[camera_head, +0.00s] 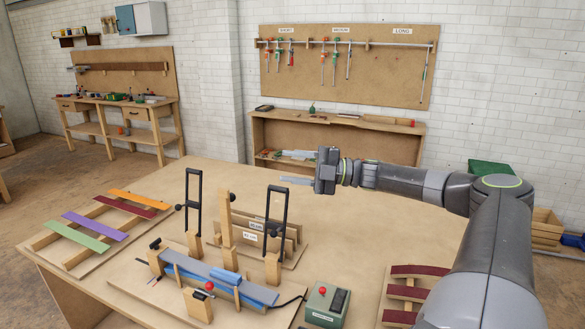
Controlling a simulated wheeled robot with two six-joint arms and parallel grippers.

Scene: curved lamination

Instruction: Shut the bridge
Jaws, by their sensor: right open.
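A bending fixture (215,283) with a blue bed and a grey strip lies near the table's front edge. Two tall black frames, a left one (187,203) and a right one (286,218), stand upright behind it on wooden posts, which look like raised bridges. I cannot tell for sure which part is the bridge. A wooden upright (226,220) stands between the frames. My right gripper (297,168) is open and empty, pointing left, high above and behind the right frame, apart from it. My left gripper is not in view.
A green control box (326,305) with a red button stands right of the fixture. A rack of coloured strips (95,228) lies at left, and dark red strips (408,293) lie at right. A wooden divider rack (262,238) stands behind the fixture. The table's back right is clear.

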